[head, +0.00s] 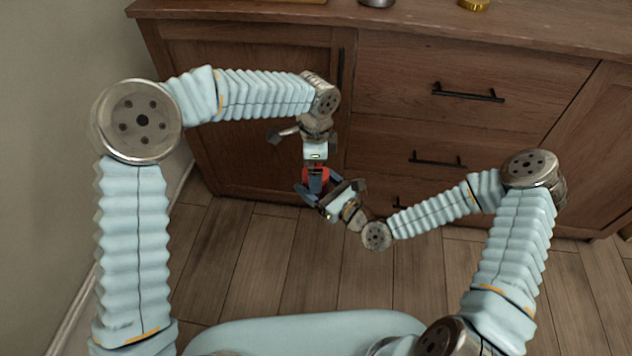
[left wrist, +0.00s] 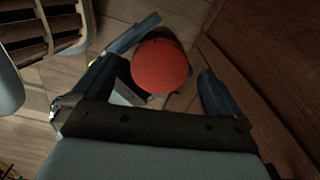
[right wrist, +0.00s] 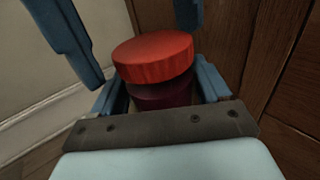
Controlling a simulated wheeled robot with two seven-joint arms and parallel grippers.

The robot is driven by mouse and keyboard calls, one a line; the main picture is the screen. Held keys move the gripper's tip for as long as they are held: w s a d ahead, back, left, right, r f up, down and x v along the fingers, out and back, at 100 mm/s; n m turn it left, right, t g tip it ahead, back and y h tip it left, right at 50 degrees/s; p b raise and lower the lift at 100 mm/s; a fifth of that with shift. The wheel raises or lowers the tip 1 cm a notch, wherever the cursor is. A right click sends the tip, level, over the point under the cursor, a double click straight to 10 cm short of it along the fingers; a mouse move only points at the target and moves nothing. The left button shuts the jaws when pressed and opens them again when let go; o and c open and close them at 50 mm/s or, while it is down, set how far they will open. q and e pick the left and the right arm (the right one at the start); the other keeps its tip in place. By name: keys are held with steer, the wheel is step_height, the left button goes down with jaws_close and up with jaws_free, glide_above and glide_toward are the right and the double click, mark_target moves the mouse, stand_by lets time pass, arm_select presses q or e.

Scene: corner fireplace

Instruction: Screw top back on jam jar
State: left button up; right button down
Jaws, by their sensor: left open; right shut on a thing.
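The jam jar (right wrist: 160,93) is dark red and sits between the fingers of my right gripper (right wrist: 165,88), which is shut on it. The red lid (right wrist: 153,56) rests on top of the jar in the right wrist view and looks slightly tilted there. My left gripper (left wrist: 165,85) is open, with its fingers on either side of the round red lid (left wrist: 161,66), apart from it. In the head view, the red lid (head: 316,174) shows between the left gripper above and the right gripper below. The jar is mostly hidden there, and whether the threads are engaged cannot be told.
A brown wooden cabinet (head: 430,75) with black handles stands behind my grippers. On its top are a grey item (head: 376,2) and a gold item (head: 474,4), both cut off by the picture edge. The wooden floor (head: 290,270) below is clear.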

arm_select(q)
step_height(320, 180, up, 11)
steer(key=shift+r, duration=0.15)
stand_by(0.4)
steer(key=w+a+f+n+t+h, duration=0.2)
steer(key=w+a+f+n+h, duration=0.2)
steer(key=w+a+f+n, duration=0.35)
steer(key=s+a+f+n, duration=0.25)
steer(key=f+n, duration=0.35)
steer(key=f, duration=0.5)
steer(key=s+a+f+n, duration=0.2)
steer(key=s+f, duration=0.3)
steer(key=s, duration=0.3)
steer(key=s+a+f+n, duration=0.2)
steer(key=s+f, duration=0.3)
steer(key=s, duration=0.4)
steer(key=s+a+f+n+g, duration=0.1)
steer(key=s+a+f+n, duration=0.1)
steer(key=s+f, duration=0.4)
steer(key=shift+s+n, duration=0.65)
steer(key=shift+s, duration=0.5)
arm_select(e)
steer(key=shift+r, duration=0.1)
